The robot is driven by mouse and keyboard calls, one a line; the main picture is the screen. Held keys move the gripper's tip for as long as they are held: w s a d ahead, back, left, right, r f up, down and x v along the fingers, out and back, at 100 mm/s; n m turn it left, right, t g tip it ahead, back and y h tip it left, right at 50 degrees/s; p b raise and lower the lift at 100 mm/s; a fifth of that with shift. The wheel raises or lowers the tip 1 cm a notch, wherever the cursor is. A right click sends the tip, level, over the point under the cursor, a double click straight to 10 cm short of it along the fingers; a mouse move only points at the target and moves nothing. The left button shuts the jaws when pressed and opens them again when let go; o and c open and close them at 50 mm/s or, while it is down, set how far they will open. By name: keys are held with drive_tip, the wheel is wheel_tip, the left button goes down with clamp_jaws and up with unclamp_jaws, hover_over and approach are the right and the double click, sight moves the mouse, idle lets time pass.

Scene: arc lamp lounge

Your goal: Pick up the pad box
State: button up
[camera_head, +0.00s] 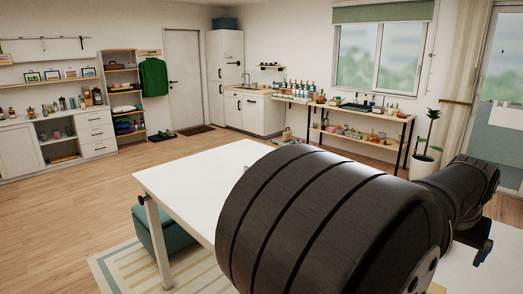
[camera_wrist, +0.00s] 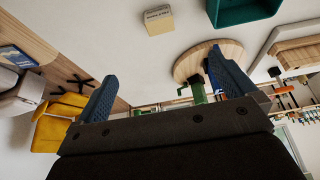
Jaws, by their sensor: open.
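A small beige box (camera_wrist: 158,20) with dark lettering, which looks like the pad box, sits on a white surface near the top of the wrist view. The lettering is too small to read. My gripper (camera_wrist: 163,62) has its two blue-grey fingers spread wide, with nothing held between them. The box is apart from the fingers, beyond their tips in the picture. I cannot make out the box in the head view, where my dark arm covers much of the white table (camera_head: 190,177).
In the wrist view, a teal bin (camera_wrist: 243,10) lies right of the box. A round wooden board (camera_wrist: 190,65) with a green object (camera_wrist: 197,92) is near the right finger. A yellow chair (camera_wrist: 52,133) is at left. The head view shows a teal storage box (camera_head: 170,232) under the table.

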drive_tip(key=shift+c, duration=1)
